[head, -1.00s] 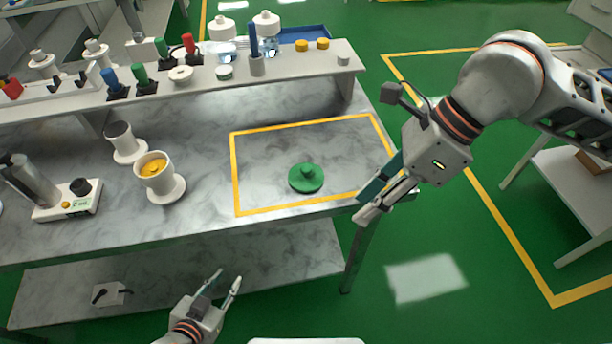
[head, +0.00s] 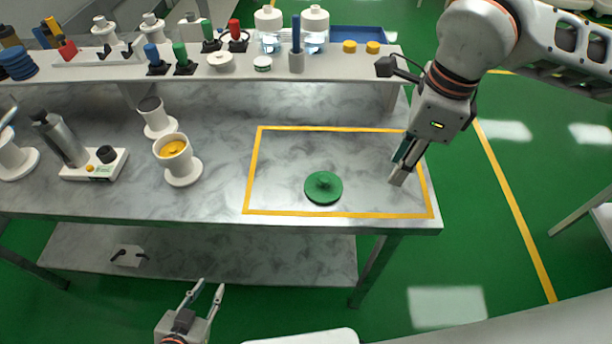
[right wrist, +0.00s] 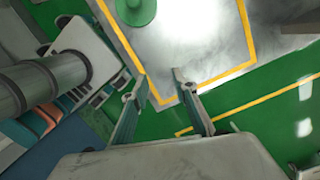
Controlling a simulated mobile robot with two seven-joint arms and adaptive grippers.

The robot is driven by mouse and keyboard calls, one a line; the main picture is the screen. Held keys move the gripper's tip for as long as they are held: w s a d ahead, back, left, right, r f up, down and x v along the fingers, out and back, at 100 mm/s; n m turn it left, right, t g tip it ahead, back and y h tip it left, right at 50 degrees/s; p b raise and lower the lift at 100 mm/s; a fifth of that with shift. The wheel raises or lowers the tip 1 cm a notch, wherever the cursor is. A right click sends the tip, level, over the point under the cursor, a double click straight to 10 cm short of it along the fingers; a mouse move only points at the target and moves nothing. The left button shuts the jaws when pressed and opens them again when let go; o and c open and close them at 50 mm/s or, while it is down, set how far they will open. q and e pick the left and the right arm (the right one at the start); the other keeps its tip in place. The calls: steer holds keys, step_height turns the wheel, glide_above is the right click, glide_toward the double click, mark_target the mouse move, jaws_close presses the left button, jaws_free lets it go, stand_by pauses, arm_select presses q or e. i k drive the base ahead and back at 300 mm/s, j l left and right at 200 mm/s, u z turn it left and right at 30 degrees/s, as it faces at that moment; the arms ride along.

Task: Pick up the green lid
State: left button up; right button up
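The green lid (head: 323,188), a flat disc with a round knob, lies on the marble-look table inside the yellow taped rectangle (head: 248,183). It also shows at the top edge of the right wrist view (right wrist: 136,8), partly cut off. My right gripper (head: 401,169) is at the right side of the rectangle, to the right of the lid and apart from it. In the right wrist view its two fingers (right wrist: 160,76) are spread with nothing between them. My left gripper (head: 206,288) is low in front of the table, fingers apart and empty.
White cups on stands (head: 174,147), one with yellow contents, stand left of the rectangle, with a small white device (head: 93,165) further left. A raised shelf (head: 335,64) with bottles and coloured-handled items runs along the back. The rectangle is clear around the lid.

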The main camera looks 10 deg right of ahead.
mark_target(323, 189)
steer(key=l+u, duration=0.5)
steer(key=u, duration=0.2)
steer(key=l+u, duration=0.2)
steer(key=u, duration=0.15)
steer(key=k+l+u, duration=0.15)
steer(key=l+u, duration=0.15)
steer(key=k+l+u, duration=0.3)
steer(key=i, duration=0.1)
